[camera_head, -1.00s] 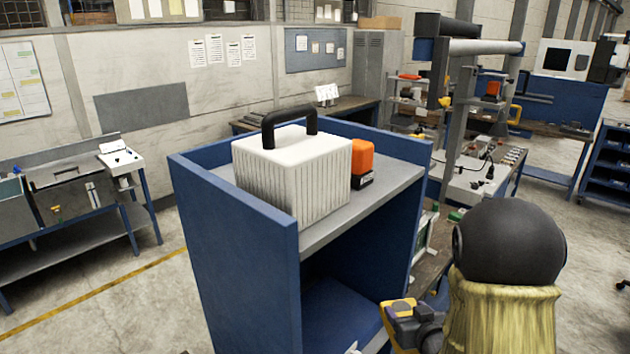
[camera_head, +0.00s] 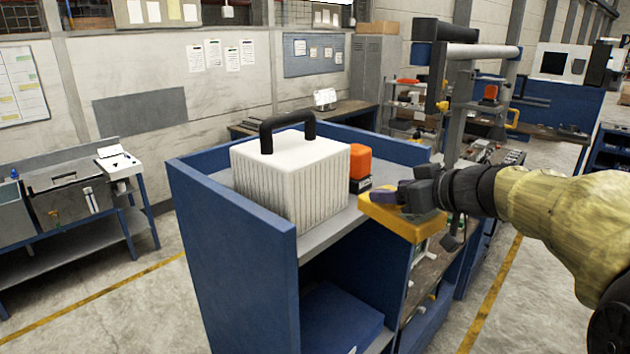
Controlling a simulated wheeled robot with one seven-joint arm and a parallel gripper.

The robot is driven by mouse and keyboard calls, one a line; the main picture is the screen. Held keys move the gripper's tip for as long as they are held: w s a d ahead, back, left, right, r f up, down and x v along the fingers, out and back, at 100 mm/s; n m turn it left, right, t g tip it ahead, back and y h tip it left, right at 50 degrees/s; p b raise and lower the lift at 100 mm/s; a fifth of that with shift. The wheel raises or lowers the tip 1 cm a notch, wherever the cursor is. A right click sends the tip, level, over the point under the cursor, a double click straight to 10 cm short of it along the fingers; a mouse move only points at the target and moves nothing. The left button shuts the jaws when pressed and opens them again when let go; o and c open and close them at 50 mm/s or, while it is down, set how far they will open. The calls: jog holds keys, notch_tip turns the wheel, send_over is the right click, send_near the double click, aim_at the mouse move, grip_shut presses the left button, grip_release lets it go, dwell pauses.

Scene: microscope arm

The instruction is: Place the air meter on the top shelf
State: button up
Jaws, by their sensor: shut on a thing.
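My gripper (camera_head: 416,198) comes in from the right and is shut on a yellow device with a dark top, which I take to be the air meter (camera_head: 405,224). The meter is at about the height of the top shelf (camera_head: 325,238), in front of the shelf's right end in the picture. I cannot tell whether it touches the shelf or its side panel. The gripper's fingers partly cover the meter. The top shelf belongs to a blue cabinet with raised side and back panels.
A white ribbed case (camera_head: 290,182) with a black handle fills much of the top shelf. An orange and black box (camera_head: 360,167) stands to its right. The blue left side panel (camera_head: 235,265) rises above the shelf. A bare strip of shelf shows in front of the case.

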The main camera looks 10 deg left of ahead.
jog(key=w+a+r+n+g+y, duration=0.1)
jog(key=a+r+n+g+y, duration=0.1)
jog(key=r, duration=1.1)
jog(key=shift+a+r+n, duration=0.3)
jog(key=shift+a+r, duration=0.1)
jog(key=shift+a, duration=0.2)
